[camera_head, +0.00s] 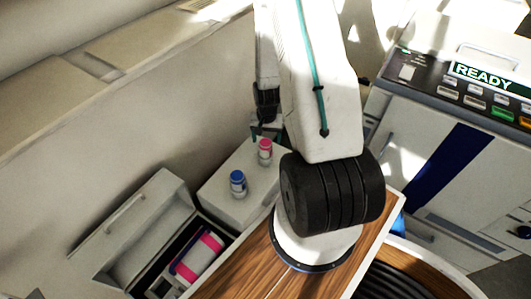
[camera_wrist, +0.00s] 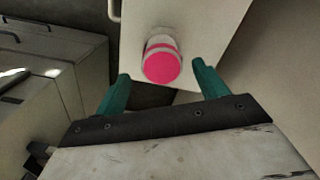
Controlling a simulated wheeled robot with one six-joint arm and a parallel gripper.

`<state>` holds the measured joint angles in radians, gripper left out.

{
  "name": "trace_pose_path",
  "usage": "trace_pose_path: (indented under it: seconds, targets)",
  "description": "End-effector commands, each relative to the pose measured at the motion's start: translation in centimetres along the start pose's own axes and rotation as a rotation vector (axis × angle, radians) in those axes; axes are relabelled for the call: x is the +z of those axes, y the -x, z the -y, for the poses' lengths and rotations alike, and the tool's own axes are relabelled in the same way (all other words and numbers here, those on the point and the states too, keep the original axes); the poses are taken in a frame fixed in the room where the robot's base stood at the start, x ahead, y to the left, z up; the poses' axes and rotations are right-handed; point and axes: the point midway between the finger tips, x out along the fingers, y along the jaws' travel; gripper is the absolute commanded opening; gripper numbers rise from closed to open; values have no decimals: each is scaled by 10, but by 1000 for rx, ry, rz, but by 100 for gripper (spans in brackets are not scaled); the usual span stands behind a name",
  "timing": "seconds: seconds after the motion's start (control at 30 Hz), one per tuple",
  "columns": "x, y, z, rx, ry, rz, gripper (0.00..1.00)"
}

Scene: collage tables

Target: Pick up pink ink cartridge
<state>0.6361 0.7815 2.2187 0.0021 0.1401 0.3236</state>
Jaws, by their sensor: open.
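The pink ink cartridge (camera_head: 265,150) is a small white cylinder with a pink band and pink top, standing upright on a white box-like surface. In the wrist view the cartridge (camera_wrist: 161,62) shows its pink round end, just beyond and between my fingers. My gripper (camera_wrist: 160,85) is open, with a teal finger on either side and nothing held.
A blue-topped cartridge (camera_head: 238,183) stands near the pink one on the same white box (camera_head: 215,195). An open compartment (camera_head: 160,270) at lower left holds a pink-banded item (camera_head: 200,256). A machine with a READY display (camera_head: 485,75) stands at right.

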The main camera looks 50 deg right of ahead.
Motion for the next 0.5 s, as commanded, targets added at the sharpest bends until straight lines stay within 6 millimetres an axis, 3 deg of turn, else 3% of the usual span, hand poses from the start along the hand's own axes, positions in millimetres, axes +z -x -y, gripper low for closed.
trace_pose_path:
  seconds: [0.3, 0.5]
  targets:
    - [6, -44, 3, 1, 2, 4, 72]
    - [5, -53, 3, 0, 2, 0, 72]
